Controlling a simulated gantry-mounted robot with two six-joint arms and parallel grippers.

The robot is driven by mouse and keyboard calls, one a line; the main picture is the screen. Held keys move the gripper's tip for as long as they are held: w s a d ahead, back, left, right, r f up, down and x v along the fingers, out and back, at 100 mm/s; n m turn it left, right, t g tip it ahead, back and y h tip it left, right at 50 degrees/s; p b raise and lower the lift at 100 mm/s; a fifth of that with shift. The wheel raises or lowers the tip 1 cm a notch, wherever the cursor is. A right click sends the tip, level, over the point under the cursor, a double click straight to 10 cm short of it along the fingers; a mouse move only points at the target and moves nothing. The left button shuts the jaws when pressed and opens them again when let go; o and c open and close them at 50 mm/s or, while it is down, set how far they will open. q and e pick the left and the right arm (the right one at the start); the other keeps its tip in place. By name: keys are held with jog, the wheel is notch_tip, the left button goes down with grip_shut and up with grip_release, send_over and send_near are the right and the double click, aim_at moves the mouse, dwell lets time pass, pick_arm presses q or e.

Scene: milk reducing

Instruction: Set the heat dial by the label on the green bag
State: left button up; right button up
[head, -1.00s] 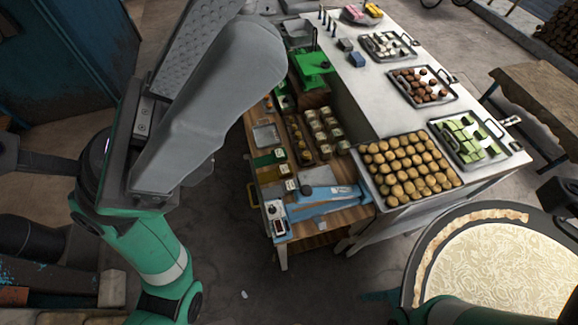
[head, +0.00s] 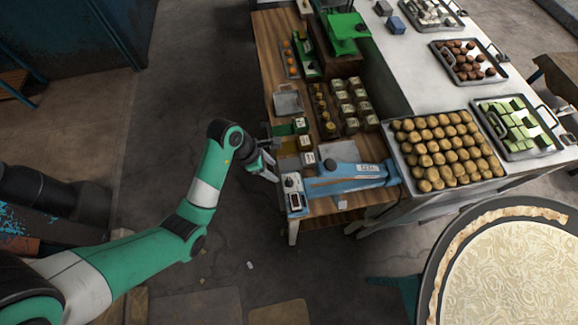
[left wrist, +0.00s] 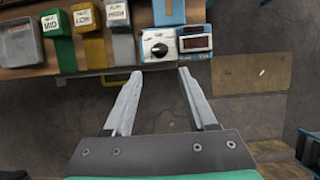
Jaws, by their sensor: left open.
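The heat dial, a black knob on a white panel (left wrist: 158,48), sits on the front end of the blue sealer (head: 345,178). A red-dark display (left wrist: 194,42) is beside the dial. The green bag (left wrist: 59,50) stands left of it in the left wrist view, its white label reading MID. A yellow bag (left wrist: 92,50) labelled LOW and a grey one (left wrist: 121,46) labelled HIGH stand between. My left gripper (left wrist: 160,73) is open and empty, its fingertips just short of the dial panel; it also shows in the head view (head: 268,168). My right gripper is not in view.
A wooden bench (head: 268,45) carries a grey tray (head: 288,101) and several small jars. A tray of round brown pieces (head: 443,150) stands right of the sealer. A large round pan (head: 437,262) is at lower right. Open floor lies left of the bench.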

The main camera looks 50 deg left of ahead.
aim_at(288, 181)
pick_arm(q)
jog(key=b+x, duration=0.3)
jog(key=x, duration=0.8)
jog(key=shift+w+d+f, duration=0.1)
jog(key=shift+d+f, duration=0.05)
jog(key=shift+f, duration=0.05)
grip_shut()
